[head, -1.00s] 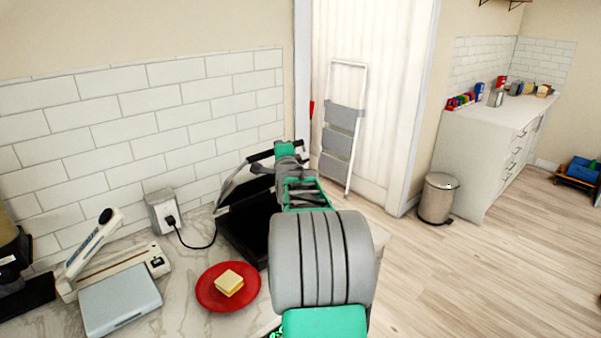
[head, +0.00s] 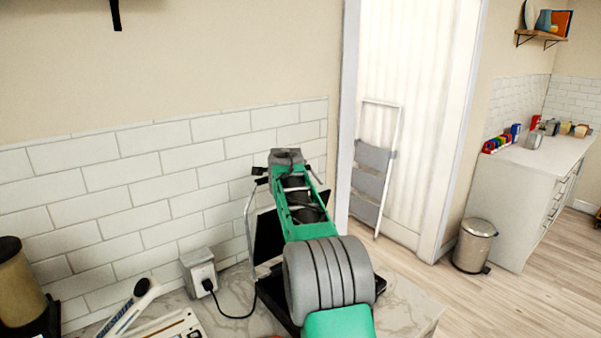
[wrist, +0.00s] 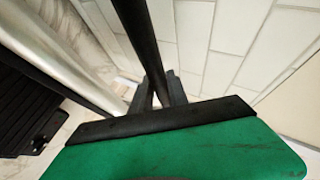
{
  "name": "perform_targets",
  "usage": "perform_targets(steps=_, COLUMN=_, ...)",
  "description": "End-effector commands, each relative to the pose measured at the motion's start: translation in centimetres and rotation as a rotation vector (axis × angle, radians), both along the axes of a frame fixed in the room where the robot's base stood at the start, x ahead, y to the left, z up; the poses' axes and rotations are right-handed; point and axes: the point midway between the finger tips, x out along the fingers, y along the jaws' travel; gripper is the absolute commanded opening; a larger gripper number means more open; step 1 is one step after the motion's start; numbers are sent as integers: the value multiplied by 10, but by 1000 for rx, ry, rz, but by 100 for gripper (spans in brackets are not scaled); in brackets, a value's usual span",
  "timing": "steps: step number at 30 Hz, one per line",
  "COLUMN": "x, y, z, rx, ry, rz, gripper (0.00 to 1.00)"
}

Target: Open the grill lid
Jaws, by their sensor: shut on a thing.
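The grill is black and silver and stands on the counter. Its lid (head: 268,238) is raised to near upright in the head view, its dark inner face partly behind my arm. Its base (head: 273,292) shows only as a black edge at the left of my arm. In the wrist view the black bar handle (wrist: 142,35) runs down between the fingers of my gripper (wrist: 160,92), which is shut on it. The lid's silver side (wrist: 65,50) and a dark ribbed plate (wrist: 25,105) show at the left.
A wall socket with a plug (head: 200,272) and black cord is left of the grill. The tiled wall (head: 120,170) is close behind. Bare counter (head: 410,300) lies at the right.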

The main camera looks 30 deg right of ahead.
Motion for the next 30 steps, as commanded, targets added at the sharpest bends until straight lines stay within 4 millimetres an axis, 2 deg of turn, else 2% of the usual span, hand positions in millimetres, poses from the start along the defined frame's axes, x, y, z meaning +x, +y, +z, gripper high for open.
perform_targets(steps=3, x=6, y=6, z=-1, rx=-2, ry=18, rz=8, gripper=0)
perform_targets(steps=15, x=6, y=4, z=-3, rx=-1, ry=28, rz=6, gripper=0)
perform_targets(steps=16, x=6, y=4, z=-3, rx=-1, ry=28, rz=6, gripper=21)
perform_targets(steps=18, x=6, y=4, z=-3, rx=-2, ry=28, rz=5, gripper=26)
perform_targets(steps=24, x=6, y=4, z=-3, rx=-2, ry=27, rz=5, gripper=41)
perform_targets(steps=30, x=6, y=5, z=-3, rx=-2, ry=26, rz=5, gripper=41)
